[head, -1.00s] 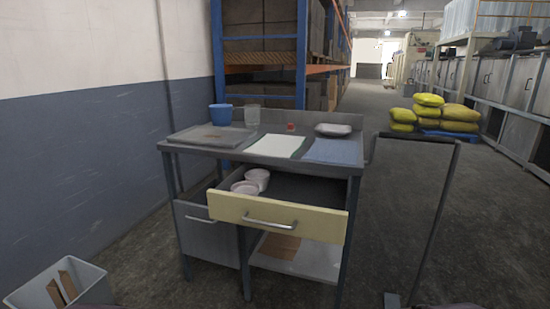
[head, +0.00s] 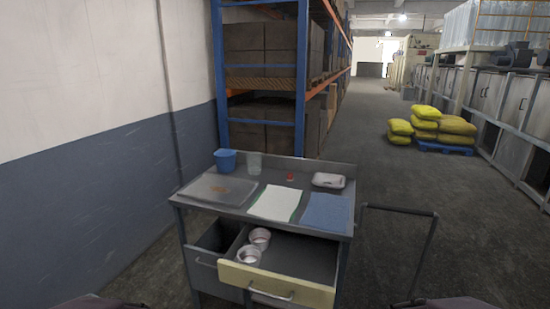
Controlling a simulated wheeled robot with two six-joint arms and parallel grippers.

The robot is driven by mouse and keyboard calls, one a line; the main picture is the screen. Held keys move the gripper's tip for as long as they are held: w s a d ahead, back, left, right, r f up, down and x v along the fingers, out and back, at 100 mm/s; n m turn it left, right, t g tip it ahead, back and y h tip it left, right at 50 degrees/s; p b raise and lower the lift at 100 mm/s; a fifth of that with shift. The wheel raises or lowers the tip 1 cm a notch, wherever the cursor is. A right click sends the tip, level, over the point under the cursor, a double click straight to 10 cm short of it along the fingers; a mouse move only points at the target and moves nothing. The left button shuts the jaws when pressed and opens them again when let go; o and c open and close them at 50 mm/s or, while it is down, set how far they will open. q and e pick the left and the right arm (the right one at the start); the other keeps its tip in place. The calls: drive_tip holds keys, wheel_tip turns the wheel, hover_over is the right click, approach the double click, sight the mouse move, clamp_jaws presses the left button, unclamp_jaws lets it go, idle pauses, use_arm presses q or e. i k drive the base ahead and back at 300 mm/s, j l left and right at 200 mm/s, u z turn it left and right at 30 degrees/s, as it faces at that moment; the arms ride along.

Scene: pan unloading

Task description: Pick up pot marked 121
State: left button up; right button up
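Two small pale pots sit in the open drawer (head: 300,291) of a grey metal workbench (head: 232,211). One pot (head: 260,236) is towards the back of the drawer and the other pot (head: 249,255) is nearer the front, both at the drawer's left side. No marking is readable on either pot, so I cannot tell which is 121. A blue cup-like container (head: 225,160) stands at the bench top's back left. Neither gripper shows; only small parts of what look like my arms appear at the bottom edge.
The bench top holds a clear cup (head: 254,163), a grey tray (head: 217,189), a white sheet (head: 275,203), a blue sheet (head: 326,211), a small red item (head: 290,176) and a white dish (head: 328,180). A handle frame (head: 428,245) stands right of the bench. A wall is left; open floor is right.

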sight(250, 256)
drive_tip(key=i+j, duration=0.2)
drive_tip(key=i, duration=0.3)
drive_tip(key=i+j, duration=0.2)
drive_tip(key=i, duration=0.3)
drive_tip(key=i+j+z, duration=0.1)
drive_tip(key=i, duration=0.4)
